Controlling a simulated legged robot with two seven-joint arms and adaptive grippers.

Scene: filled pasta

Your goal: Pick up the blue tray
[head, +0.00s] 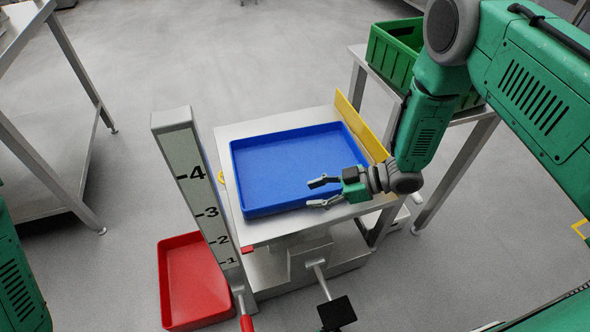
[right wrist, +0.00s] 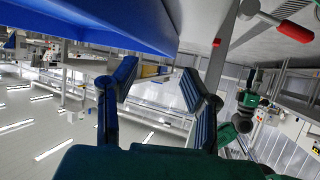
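The blue tray (head: 290,165) is empty and lies on the metal top of a small stand (head: 262,231). Its wall shows large at the top left of the right wrist view (right wrist: 110,22). My right gripper (head: 316,192) is open, with its fingers over the tray's near right corner region in the head view. In the right wrist view its two fingers (right wrist: 165,85) are spread apart with nothing between them. I cannot tell whether a finger touches the tray. Of my left arm, only a green part shows at the left edge; its gripper is out of view.
A yellow guard (head: 362,128) stands along the stand's right side. A post with numbers (head: 197,190) rises at its left. A red tray (head: 192,280) lies on the floor at lower left. A green crate (head: 392,55) sits on a table behind right. A metal table stands at left.

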